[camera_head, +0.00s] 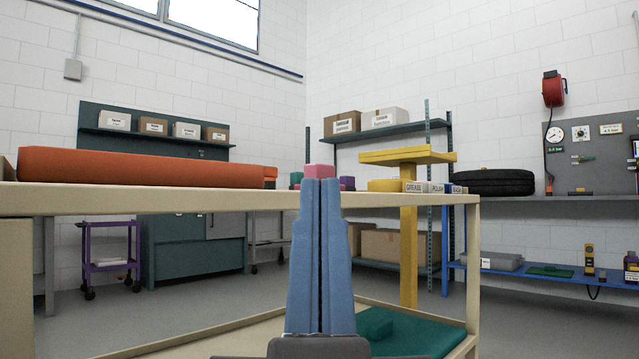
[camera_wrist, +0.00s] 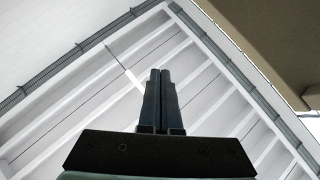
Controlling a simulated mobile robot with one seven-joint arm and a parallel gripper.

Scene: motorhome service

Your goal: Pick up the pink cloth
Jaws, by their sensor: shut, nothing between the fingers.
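A small pink block-like shape (camera_head: 319,171), which looks like the folded pink cloth, shows at the back of the cream bench top (camera_head: 130,200). My gripper's fingertips cover its lower part in the head view. My gripper (camera_head: 321,182) points upward in front of the bench edge, its two blue-grey fingers pressed together and empty. I cannot tell how far behind the fingertips the pink thing lies. In the wrist view my gripper (camera_wrist: 160,72) is also shut and points at the ceiling; no cloth shows there.
A long orange bundle (camera_head: 140,168) fills the bench's left part. A yellow item (camera_head: 384,185) and labelled blocks (camera_head: 428,187) sit right of the pink shape, with small purple pieces (camera_head: 347,183) beside it. A green cloth-like item (camera_head: 410,335) lies on the lower shelf.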

